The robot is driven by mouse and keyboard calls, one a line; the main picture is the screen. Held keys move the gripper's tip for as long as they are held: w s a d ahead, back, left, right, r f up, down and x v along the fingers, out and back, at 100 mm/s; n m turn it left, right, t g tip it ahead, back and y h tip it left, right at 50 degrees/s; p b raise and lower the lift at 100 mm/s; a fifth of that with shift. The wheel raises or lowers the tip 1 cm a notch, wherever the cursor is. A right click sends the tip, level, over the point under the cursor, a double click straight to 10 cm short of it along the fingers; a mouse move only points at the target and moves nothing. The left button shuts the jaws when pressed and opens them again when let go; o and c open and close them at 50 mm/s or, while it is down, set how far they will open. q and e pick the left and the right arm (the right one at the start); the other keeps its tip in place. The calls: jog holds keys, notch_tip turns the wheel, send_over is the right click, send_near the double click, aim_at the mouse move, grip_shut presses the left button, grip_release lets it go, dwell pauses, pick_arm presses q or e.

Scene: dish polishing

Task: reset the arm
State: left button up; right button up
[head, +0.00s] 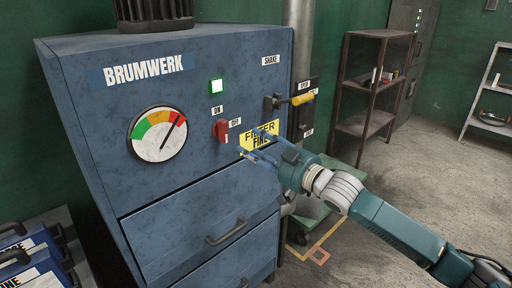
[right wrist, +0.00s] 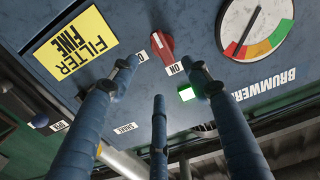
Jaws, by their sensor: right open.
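My right gripper (head: 257,147) reaches in from the right, its blue fingers spread in front of the blue BRUMWERK cabinet (head: 160,205). The fingers are empty, near the yellow FILTER FINE label (head: 246,141) and right of the red switch (head: 222,130). In the right wrist view, the open gripper (right wrist: 161,76) has nothing between its three fingers, and the red switch (right wrist: 161,46) shows beyond them. Whether a fingertip touches the panel, I cannot tell. The switch handle stands about upright, with ON above and OFF to its right. My left gripper is out of view.
A green light (head: 216,86) is lit. The gauge needle (head: 175,130) points into the red. A yellow-handled lever (head: 303,98) sticks out near the cabinet's right edge. Two drawers are shut below. A rusty shelf (head: 362,85) stands behind; open floor lies right.

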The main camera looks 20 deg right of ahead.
dwell(0.3)
